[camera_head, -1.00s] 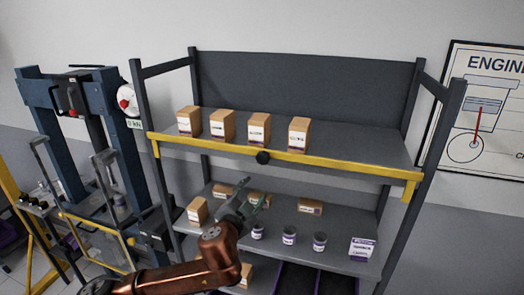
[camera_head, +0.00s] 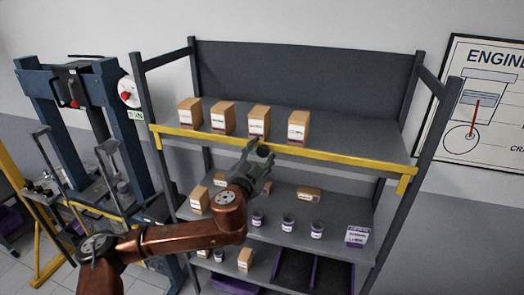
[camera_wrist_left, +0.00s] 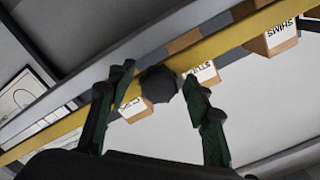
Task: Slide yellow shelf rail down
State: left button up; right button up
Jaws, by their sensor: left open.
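The yellow shelf rail (camera_head: 335,156) runs across the front of the upper shelf, with a dark round knob (camera_head: 265,151) near its middle. In the left wrist view the rail (camera_wrist_left: 235,42) crosses diagonally, and the knob (camera_wrist_left: 158,84) lies between the fingers. My left gripper (camera_head: 258,160) is open, its green fingers raised at the knob; in the left wrist view the fingers (camera_wrist_left: 158,100) stand on either side of it. I cannot tell whether they touch it. My right gripper is not in view.
Several boxes (camera_head: 222,119) stand on the upper shelf behind the rail. The lower shelf (camera_head: 335,238) holds jars (camera_head: 288,223) and boxes below my arm. A blue press frame (camera_head: 115,125) stands left; an engine poster (camera_head: 487,105) hangs right.

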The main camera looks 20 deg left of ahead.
pick_arm(q)
jog(key=shift+c, duration=0.5)
grip_shut()
